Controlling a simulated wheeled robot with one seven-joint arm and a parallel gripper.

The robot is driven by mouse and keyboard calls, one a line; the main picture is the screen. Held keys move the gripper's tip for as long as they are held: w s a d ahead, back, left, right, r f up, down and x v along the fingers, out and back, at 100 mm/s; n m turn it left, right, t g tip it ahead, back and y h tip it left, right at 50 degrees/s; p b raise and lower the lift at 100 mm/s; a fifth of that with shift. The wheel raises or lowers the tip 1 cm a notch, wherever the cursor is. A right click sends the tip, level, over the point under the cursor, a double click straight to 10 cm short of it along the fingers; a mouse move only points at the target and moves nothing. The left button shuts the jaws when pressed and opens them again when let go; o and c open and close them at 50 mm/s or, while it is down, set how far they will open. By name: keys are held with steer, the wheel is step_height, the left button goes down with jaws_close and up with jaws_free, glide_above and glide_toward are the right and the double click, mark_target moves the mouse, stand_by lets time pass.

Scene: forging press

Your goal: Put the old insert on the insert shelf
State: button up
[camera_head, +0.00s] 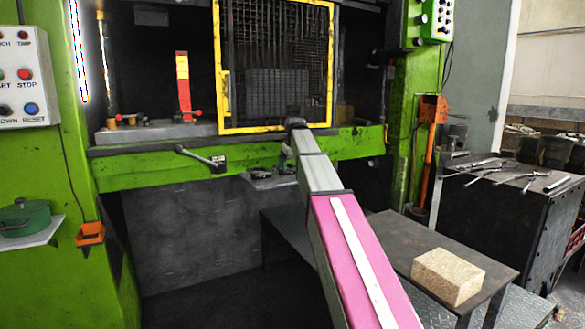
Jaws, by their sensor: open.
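My arm reaches forward from the bottom of the picture to the press front. My gripper (285,160) is at its far end, small and partly hidden by the arm, open, just over a small grey shelf (262,181) below the green press beam. Small dark metal pieces show on this shelf near the gripper; I cannot tell whether one is the old insert or whether it touches the gripper. Which surface is the insert shelf is not marked.
The yellow-framed mesh guard (219,100) stands behind the gripper. A lever handle (203,159) sticks out to the left. A low dark table (400,238) at right bears a tan block (448,275). A dark bench (500,210) holds several wrenches. A green pot (25,216) is far left.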

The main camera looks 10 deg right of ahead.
steer(key=v, duration=0.9)
steer(key=shift+f, duration=0.15)
